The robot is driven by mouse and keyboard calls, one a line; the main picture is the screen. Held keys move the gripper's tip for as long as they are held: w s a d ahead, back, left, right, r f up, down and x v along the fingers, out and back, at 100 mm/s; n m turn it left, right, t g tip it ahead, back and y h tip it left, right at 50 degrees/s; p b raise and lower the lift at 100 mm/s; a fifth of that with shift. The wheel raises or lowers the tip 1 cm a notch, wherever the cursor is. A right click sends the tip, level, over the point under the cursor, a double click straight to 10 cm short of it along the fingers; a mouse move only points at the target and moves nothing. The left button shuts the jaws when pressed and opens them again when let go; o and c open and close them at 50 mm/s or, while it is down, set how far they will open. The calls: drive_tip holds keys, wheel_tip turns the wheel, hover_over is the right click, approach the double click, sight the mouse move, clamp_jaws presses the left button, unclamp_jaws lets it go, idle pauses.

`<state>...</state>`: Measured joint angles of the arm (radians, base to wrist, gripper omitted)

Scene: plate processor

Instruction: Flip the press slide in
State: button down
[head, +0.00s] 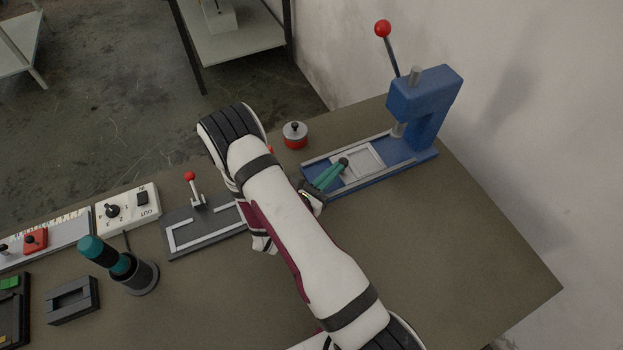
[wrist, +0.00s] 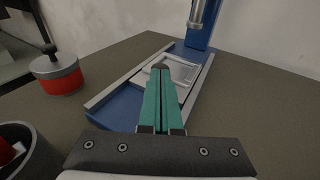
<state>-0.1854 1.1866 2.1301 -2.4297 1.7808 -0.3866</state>
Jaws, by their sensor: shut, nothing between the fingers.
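The blue press (head: 425,98) stands at the back right of the bench, with a lever ending in a red ball. Its low blue base (wrist: 115,108) runs out to the front left between light rails. The press slide (head: 364,158), a pale plate with a square raised frame, lies on this base in front of the press column; it also shows in the wrist view (wrist: 183,71). My gripper (head: 338,166) has green fingers, shut and empty, pointing at the slide's near end. A dark rounded knob sits at the fingertips; I cannot tell whether they touch it. The fingers hide part of the slide.
A red pot with a grey lid (head: 295,136) stands left of the press base. A grey fixture with a red-ball lever (head: 197,205), a white switch box (head: 128,209) and a teal-handled tool in a dark holder (head: 115,260) are farther left. The bench's right front is clear.

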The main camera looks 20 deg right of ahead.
sight(364, 167)
drive_tip(key=d, duration=0.9)
drive_tip(key=v, duration=1.4)
drive_tip(key=shift+a, duration=0.2)
